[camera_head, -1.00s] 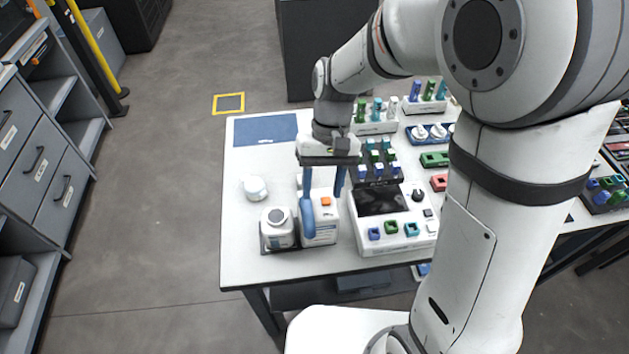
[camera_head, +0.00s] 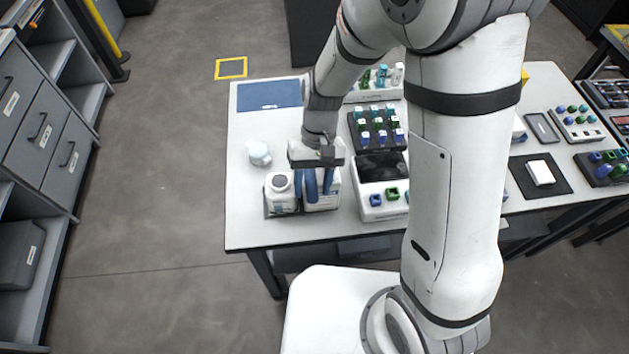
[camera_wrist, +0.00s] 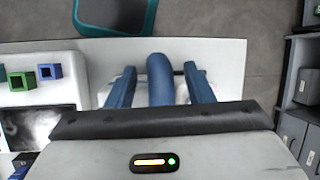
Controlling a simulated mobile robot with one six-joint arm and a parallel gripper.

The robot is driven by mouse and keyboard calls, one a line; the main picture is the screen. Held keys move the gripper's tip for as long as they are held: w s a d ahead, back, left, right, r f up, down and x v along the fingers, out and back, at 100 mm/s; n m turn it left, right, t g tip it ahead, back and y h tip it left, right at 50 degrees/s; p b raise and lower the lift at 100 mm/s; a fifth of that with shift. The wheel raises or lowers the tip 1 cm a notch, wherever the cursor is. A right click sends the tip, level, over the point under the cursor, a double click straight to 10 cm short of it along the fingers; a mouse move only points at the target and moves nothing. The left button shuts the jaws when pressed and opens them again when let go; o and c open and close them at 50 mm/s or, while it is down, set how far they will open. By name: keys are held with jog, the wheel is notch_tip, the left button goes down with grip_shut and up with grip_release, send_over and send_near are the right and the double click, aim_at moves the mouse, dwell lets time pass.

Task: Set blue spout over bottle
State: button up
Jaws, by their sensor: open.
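The blue spout (camera_wrist: 160,78) is a thick, rounded arm between my fingers in the wrist view. In the head view it shows as a blue strip (camera_head: 312,184) in front of a white dispenser (camera_head: 331,196). My gripper (camera_wrist: 160,88) is open, with one blue finger on each side of the spout and a visible gap to each. In the head view my gripper (camera_head: 313,186) is low over the dispenser. The white bottle (camera_head: 282,200) with a dark round top stands upright just left of the dispenser. My gripper hides much of the dispenser; the spout's tip is unclear.
A small white round object (camera_head: 258,152) lies behind the bottle. A white device with a dark screen (camera_head: 381,166) stands close on the right, with racks of coloured parts (camera_head: 376,125) behind. A blue mat (camera_head: 268,95) lies at the back left. The table's left side is mostly clear.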

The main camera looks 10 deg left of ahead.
grip_shut()
dwell(0.4)
jog(key=shift+d, duration=0.1)
